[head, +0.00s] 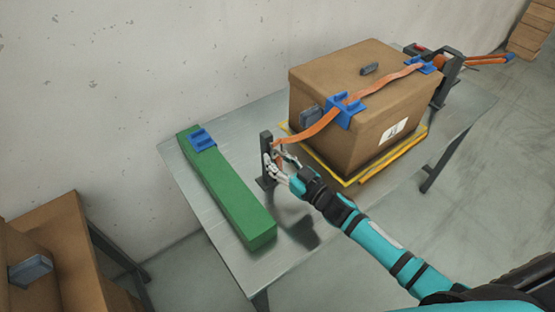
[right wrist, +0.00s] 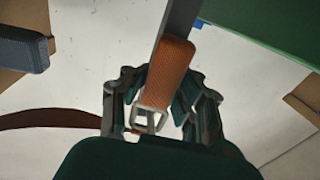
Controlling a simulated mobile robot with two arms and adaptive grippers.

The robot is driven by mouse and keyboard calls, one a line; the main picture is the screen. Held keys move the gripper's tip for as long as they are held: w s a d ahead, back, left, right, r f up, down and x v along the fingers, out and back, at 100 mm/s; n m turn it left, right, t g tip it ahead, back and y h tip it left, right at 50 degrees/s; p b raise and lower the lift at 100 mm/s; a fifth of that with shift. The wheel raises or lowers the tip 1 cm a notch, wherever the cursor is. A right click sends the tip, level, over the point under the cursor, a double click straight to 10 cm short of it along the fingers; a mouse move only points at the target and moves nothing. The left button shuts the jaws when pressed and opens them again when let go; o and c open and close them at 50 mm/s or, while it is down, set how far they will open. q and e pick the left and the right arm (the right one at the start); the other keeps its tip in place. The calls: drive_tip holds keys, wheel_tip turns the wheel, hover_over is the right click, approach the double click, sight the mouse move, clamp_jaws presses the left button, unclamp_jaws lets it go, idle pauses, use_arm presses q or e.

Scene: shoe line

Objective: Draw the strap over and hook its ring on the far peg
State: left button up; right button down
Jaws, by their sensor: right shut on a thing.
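The orange strap (head: 385,82) runs over the cardboard box (head: 340,110) through blue corner guards and down its left side to my right gripper (head: 279,168). That gripper is shut on the strap's end, close beside the dark upright peg (head: 266,148) at the table's left part. In the right wrist view, an orange tab (right wrist: 168,72) with a metal ring (right wrist: 148,120) lies between the fingers (right wrist: 160,105). The strap (right wrist: 45,118) comes in from the left, and a grey post (right wrist: 181,18) stands behind the tab. Whether the ring touches the peg I cannot tell. My left gripper is out of view.
A green beam (head: 228,190) with a blue guard (head: 202,139) lies left of the peg on the metal table (head: 275,260). The box sits on a yellow pallet (head: 395,162). A ratchet post (head: 447,78) stands behind the box. Boxes (head: 50,240) stand lower left.

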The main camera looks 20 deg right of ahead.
drive_tip(key=shift+s+a+f, duration=0.15)
drive_tip(key=shift+a+f, duration=0.05)
drive_tip(key=shift+a, duration=0.1)
drive_tip(key=c, duration=1.4)
unclamp_jaws()
drive_tip(key=o, duration=0.4)
drive_tip(key=shift+a, duration=0.3)
drive_tip(key=shift+o, duration=0.2)
drive_tip(key=shift+w, duration=0.2)
drive_tip(key=shift+d, duration=0.25)
